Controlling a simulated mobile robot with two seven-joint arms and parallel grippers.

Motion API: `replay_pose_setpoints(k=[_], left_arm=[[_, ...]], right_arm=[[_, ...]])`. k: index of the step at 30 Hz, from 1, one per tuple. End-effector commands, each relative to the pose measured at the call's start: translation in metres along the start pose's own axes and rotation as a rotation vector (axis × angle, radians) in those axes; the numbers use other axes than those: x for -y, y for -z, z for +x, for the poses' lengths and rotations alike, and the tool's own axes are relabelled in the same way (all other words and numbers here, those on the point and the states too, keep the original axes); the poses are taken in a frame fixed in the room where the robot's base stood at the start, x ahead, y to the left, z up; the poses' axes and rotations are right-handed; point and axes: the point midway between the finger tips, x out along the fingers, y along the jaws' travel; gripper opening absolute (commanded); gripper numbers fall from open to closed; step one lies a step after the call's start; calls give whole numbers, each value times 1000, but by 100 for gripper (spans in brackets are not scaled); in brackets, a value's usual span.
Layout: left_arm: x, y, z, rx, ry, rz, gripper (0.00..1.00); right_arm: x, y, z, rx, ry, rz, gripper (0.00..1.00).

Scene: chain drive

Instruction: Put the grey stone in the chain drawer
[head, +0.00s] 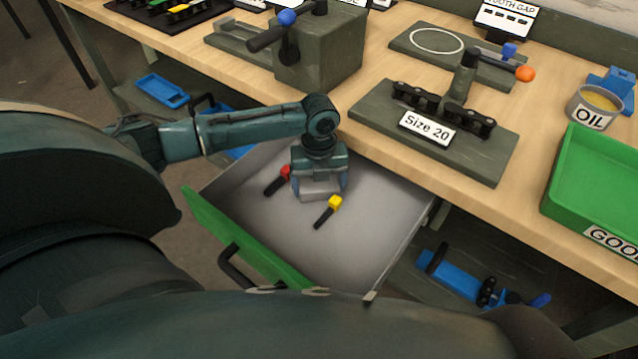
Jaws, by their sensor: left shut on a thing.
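The chain drawer (385,225) is pulled out below the bench, with a green front (235,245) and a pale grey inside. My left gripper (320,181) points down inside the drawer's outline, towards its back. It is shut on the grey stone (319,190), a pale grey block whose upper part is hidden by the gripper. I cannot tell whether the stone touches the drawer floor. A red-headed tool (284,173) lies left of the stone and a yellow-headed tool (333,205) lies just right and in front of it. My right gripper is not in view.
The bench edge runs behind the drawer, with a Size 20 chain stand (480,160), a grey vise block (330,60), an oil tin (590,105) and a green tray (590,185). The front and right of the drawer floor are clear.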

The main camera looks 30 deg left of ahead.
Motion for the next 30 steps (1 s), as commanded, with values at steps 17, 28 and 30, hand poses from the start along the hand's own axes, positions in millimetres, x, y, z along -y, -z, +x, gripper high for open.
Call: replay_pose_setpoints(k=[17,28,30], left_arm=[[0,0,3,0,0,-1,99],[0,-1,-7,3,3,0,100],[0,-1,-18,3,2,0,100]], right_arm=[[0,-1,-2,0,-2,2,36],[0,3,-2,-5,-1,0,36],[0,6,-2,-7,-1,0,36]])
